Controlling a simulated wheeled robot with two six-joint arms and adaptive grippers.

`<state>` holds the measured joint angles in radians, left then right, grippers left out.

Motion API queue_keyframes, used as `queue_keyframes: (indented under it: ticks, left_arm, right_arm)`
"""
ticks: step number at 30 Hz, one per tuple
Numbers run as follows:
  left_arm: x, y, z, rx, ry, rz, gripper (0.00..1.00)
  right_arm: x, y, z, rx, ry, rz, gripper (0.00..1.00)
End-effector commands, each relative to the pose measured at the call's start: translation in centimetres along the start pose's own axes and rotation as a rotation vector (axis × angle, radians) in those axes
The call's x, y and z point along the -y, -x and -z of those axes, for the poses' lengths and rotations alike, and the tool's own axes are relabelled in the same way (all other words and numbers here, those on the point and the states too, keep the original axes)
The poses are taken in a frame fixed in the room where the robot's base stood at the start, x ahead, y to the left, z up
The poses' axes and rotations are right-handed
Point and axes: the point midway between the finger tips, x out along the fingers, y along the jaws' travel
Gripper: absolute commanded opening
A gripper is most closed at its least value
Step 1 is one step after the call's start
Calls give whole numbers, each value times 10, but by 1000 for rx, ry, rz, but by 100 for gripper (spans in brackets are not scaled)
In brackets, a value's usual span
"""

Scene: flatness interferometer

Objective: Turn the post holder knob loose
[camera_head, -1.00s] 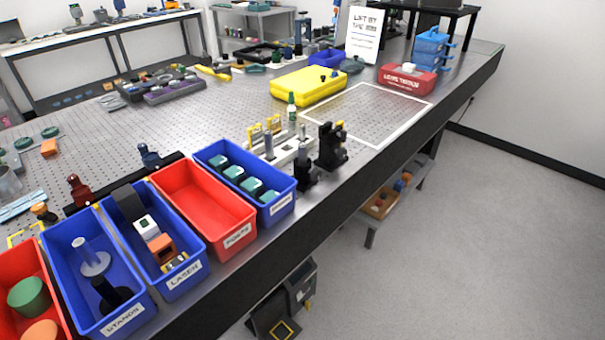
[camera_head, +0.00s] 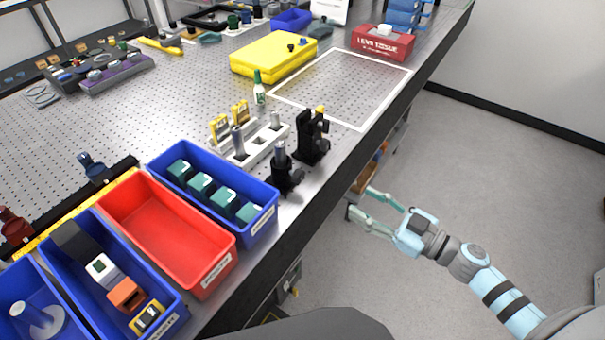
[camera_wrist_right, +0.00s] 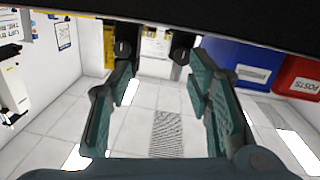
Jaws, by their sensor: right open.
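A black post holder (camera_head: 285,176) with a silver post in it stands upright on the table near its front edge. Its knob is too small to make out. A second black mount (camera_head: 313,140) with a yellow part stands just behind it to the right. My right gripper (camera_head: 367,209) is open and empty, beyond the table's front edge, right of and apart from the holder. In the right wrist view its spread fingers (camera_wrist_right: 160,78) have nothing between them. Small dark parts show near the fingertips there, but I cannot tell what they are. My left gripper is out of view.
A blue bin (camera_head: 263,226) with teal blocks and an empty red bin (camera_head: 222,270) stand left of the holder. A white rack (camera_head: 259,150) is behind it. A white-outlined area (camera_head: 365,88) of the table is clear. A yellow case (camera_head: 262,62) lies farther back.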

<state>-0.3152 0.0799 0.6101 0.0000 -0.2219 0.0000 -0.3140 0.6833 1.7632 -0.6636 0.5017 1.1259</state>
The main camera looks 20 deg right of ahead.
Motion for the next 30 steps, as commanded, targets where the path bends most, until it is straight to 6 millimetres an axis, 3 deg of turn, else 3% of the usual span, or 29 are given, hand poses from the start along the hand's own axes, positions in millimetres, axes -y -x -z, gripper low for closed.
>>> queue_keyframes:
  ticks: [2, 6, 8, 14, 19, 24, 30]
  left_arm:
    - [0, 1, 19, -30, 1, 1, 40]
    - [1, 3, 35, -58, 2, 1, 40]
    - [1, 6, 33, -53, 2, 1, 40]
    - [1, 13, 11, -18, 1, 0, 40]
    - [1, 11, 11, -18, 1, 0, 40]
    - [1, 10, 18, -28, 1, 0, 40]
    - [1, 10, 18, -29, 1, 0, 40]
  right_arm:
    - [18, -5, 26, -34, 16, 90, 46]
    - [26, -18, 35, -48, 16, 119, 46]
    - [26, -30, 36, -48, 14, 115, 46]
    - [33, -90, 39, -50, 8, 112, 46]
    - [37, -129, 37, -45, 8, 112, 46]
    - [40, -146, 37, -42, 11, 113, 46]
    - [40, -147, 37, -41, 12, 113, 46]
